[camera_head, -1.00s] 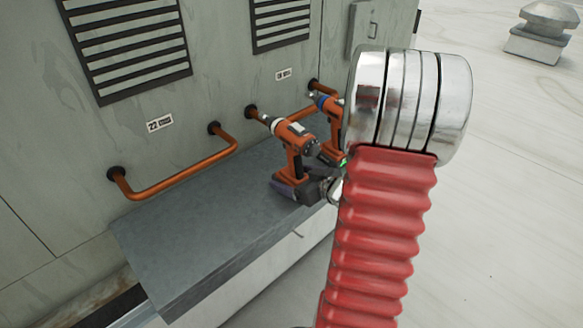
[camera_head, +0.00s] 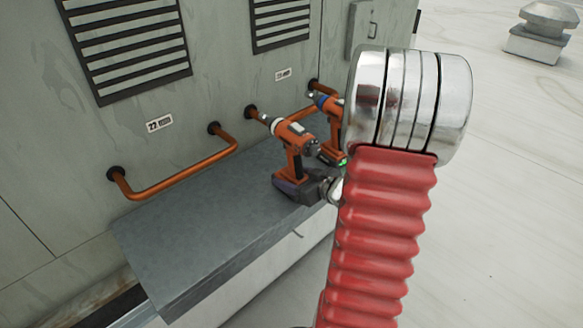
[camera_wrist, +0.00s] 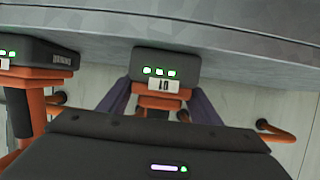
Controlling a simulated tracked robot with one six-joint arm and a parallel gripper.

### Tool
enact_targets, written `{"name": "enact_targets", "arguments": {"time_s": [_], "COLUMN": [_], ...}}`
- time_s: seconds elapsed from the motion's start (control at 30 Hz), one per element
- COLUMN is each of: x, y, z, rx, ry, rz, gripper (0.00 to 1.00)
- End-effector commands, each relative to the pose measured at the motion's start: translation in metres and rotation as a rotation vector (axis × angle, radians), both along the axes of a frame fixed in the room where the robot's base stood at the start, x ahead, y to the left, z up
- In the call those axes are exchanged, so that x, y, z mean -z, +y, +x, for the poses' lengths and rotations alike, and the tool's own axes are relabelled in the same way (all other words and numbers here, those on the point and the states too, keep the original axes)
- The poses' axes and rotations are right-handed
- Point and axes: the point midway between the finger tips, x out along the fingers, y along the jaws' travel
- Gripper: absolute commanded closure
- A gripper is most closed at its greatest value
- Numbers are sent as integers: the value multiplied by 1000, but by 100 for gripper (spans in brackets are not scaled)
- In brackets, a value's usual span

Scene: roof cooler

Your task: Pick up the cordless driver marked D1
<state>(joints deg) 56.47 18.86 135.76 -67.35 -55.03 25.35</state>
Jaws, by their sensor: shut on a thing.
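The orange cordless driver (camera_head: 292,150) stands upright on the grey ledge in the head view, with its nose towards the wall. In the wrist view it appears upside down, and its dark battery (camera_wrist: 165,64) has green lights and a small tag that seems to read D1, inverted. My gripper (camera_wrist: 158,90) has one purple finger on each side of its lower handle, shut on it. In the head view my gripper (camera_head: 299,187) is low at the driver's base, partly hidden by my arm. Any gap between battery and ledge cannot be told.
A second orange driver (camera_head: 327,128) stands just behind, partly hidden by my arm; it also shows at left in the wrist view (camera_wrist: 40,55). Copper pipes (camera_head: 180,185) stick out from the wall above the ledge (camera_head: 200,235). The ledge's left part is clear.

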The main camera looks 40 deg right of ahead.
Motion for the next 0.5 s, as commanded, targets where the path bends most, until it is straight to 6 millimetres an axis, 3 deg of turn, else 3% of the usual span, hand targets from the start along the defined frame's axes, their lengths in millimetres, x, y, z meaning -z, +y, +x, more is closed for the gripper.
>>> {"name": "enact_targets", "arguments": {"time_s": [0.37, 0.5], "x": [0, -2], "y": [0, -1], "z": [0, 1], "rx": [0, 0], "ry": [0, -5], "rz": [0, -2], "gripper": [100, 100]}}
